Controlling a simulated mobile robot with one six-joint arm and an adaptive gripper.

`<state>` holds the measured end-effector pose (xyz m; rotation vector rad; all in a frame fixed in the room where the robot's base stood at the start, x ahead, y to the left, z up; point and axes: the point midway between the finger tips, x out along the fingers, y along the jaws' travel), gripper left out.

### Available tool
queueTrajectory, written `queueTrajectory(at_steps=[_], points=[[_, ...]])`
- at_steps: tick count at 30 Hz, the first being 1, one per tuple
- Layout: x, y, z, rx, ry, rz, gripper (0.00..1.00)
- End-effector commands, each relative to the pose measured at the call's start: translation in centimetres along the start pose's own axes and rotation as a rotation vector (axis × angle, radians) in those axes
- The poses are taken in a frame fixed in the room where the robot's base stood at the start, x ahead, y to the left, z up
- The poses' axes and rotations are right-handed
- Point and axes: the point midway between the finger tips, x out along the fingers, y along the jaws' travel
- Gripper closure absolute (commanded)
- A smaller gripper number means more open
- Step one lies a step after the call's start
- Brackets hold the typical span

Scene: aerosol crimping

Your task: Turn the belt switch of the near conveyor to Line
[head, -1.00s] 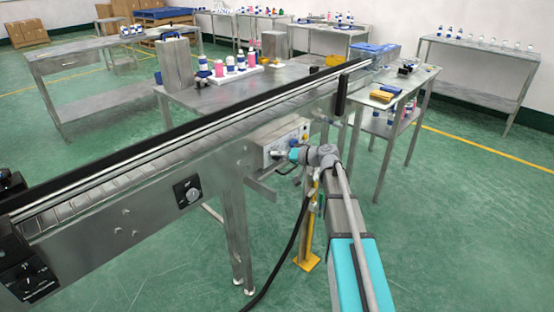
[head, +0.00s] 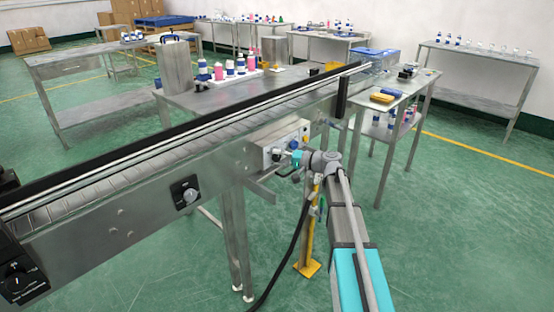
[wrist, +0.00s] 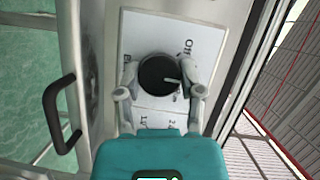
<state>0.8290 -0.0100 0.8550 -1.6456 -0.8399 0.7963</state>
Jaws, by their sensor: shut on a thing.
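In the wrist view, a round black knob (wrist: 160,76) with a white pointer mark sits on a white label plate. The pointer aims to the right in that picture. The plate's lettering is turned and partly covered, so I cannot read the positions surely. My gripper (wrist: 160,84) has one finger on each side of the knob and is shut on it. In the head view, my gripper (head: 283,158) is at the control box (head: 258,155) on the side of the near conveyor (head: 120,215). The gripped knob is hidden there.
A dial on a black plate (head: 185,192) and another black dial panel (head: 18,283) sit further left on the conveyor side. A black handle (wrist: 62,112) stands left of the gripper in the wrist view. A side table (head: 418,77) stands to the right. Green floor is open at front right.

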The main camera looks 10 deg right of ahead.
Motion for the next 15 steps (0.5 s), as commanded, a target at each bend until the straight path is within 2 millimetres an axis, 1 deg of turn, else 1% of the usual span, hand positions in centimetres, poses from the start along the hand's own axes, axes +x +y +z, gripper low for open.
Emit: queueTrajectory(at_steps=[6,7,9,12,15], points=[[-0.17,0.1,0.17,-0.002,-0.002,0.004,0.98],[-0.17,0.1,0.17,-0.002,-0.003,0.005,0.45],[-0.16,0.1,0.15,-0.002,-0.002,0.004,0.32],[-0.12,0.07,0.11,-0.002,-0.001,0.003,0.16],[-0.09,0.06,0.07,-0.002,-0.001,0.003,0.16]])
